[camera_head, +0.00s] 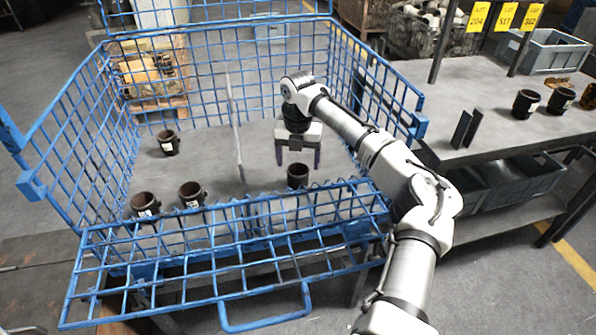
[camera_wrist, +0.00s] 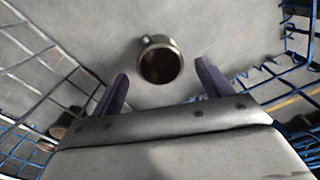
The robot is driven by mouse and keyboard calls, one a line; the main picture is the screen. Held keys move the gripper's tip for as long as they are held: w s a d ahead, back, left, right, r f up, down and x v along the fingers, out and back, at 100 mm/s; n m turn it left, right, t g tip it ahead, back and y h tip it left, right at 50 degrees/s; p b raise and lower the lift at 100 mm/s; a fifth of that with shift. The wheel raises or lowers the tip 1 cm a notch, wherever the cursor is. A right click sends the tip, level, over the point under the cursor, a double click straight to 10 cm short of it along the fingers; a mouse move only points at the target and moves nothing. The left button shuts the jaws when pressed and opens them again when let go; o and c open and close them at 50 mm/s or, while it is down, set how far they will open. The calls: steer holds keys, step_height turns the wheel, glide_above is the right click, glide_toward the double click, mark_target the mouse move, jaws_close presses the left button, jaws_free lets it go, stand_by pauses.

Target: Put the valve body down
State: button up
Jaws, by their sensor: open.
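A dark valve body (camera_head: 297,175) stands upright on the grey floor of the blue wire cage, in the right compartment near the folded-down front. In the wrist view the valve body (camera_wrist: 160,60) is seen from above with its round mouth showing and a small side stub. My gripper (camera_head: 298,165) is inside the cage, above and behind the valve body. Its two dark fingers are open. In the wrist view the gripper (camera_wrist: 160,82) has its fingers on either side of the valve body's line, with clear space between fingers and part.
A mesh divider (camera_head: 235,125) splits the blue cage (camera_head: 68,150). Several dark valve bodies (camera_head: 168,142) stand in the left compartment. A table (camera_head: 470,100) on the right holds more parts, a grey crate (camera_head: 545,50) and yellow-labelled posts.

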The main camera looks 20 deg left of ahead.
step_height(320, 180, up, 6)
steer(key=shift+r, duration=0.2)
stand_by(0.4)
